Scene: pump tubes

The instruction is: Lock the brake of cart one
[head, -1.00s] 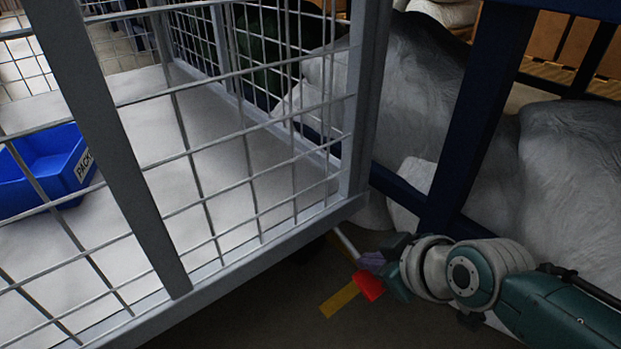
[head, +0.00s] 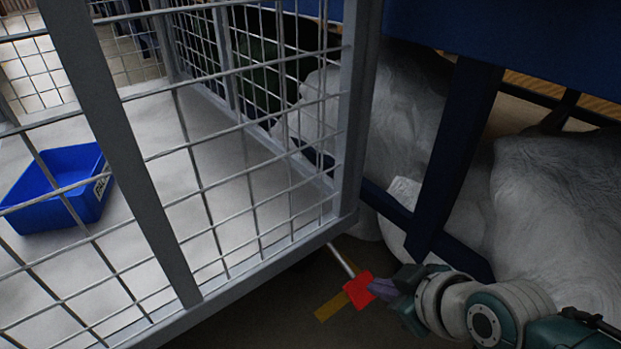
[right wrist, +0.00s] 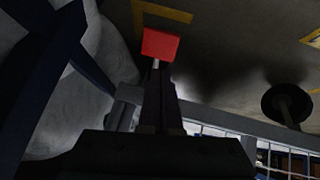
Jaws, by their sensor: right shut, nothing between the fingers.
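The cart (head: 270,262) is a grey wire-mesh cage that fills the left of the head view. A thin metal rod (head: 340,260) slants down from under its near right corner and ends in a red brake pedal (head: 358,290). My right gripper (head: 376,288) is shut and empty, with its fingertips right at the pedal's right side. In the right wrist view the red pedal (right wrist: 160,44) shows just beyond the shut fingers (right wrist: 158,85). I cannot tell whether they touch it. My left gripper is not in view.
A blue bin (head: 85,205) lies inside the cart. A dark blue rack post (head: 455,160) and large pale wrapped bulks (head: 560,200) stand close on the right. Yellow floor tape (head: 331,306) lies below the pedal. A dark round caster (right wrist: 287,104) shows in the right wrist view.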

